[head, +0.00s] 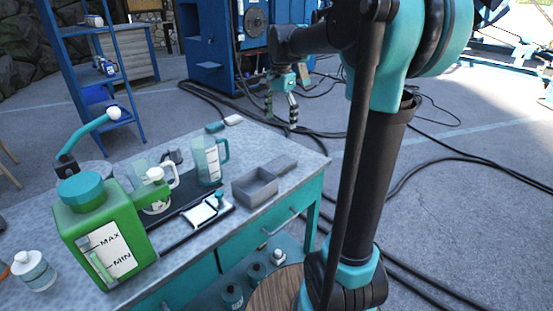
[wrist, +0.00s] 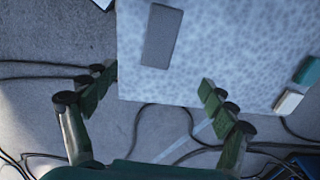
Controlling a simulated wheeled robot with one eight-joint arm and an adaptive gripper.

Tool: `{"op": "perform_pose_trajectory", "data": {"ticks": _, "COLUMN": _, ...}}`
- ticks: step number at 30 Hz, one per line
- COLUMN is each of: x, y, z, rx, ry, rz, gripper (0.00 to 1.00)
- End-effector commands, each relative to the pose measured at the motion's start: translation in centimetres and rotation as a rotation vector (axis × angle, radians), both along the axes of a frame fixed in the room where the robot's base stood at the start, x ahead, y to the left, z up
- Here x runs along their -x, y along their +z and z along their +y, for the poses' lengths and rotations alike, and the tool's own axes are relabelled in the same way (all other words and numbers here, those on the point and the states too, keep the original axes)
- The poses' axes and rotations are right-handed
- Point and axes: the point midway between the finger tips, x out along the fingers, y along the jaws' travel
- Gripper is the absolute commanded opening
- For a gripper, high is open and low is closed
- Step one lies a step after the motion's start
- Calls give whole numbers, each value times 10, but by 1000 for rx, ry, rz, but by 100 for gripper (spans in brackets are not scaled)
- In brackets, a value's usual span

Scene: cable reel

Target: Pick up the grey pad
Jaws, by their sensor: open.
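The grey pad (head: 282,163) lies flat near the right corner of the speckled table (head: 312,156), beside a grey open box. In the wrist view the pad (wrist: 161,36) is a dark grey rectangle near the top, close to the table's edge. My gripper (head: 281,107) hangs above and beyond the table's far right edge in the head view, fingers pointing down. In the wrist view its two green fingers (wrist: 158,80) are spread apart with nothing between them. The pad lies ahead of the fingertips, roughly in line with the gap, and is not touched.
The grey open box (head: 255,187) stands close to the pad. A clear jug (head: 209,161), a green canister (head: 103,232) and a white-screened device (head: 207,213) are farther left. A teal block (wrist: 307,70) and a white block (wrist: 288,102) lie by the edge. Cables cover the floor.

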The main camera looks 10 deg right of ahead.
Motion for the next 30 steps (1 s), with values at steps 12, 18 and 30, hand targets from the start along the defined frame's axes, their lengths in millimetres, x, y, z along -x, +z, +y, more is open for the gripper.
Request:
{"op": "perform_pose_trajectory", "data": {"ticks": 12, "x": 0, "y": -74, "z": 0, "rx": 0, "ry": -2, "rz": 0, "gripper": 84}}
{"op": "perform_pose_trajectory", "data": {"ticks": 18, "x": 0, "y": -107, "z": 1, "rx": 0, "ry": -1, "rz": 0, "gripper": 84}}
{"op": "perform_pose_trajectory", "data": {"ticks": 30, "x": 3, "y": -142, "z": 5, "rx": 0, "ry": -1, "rz": 0, "gripper": 84}}
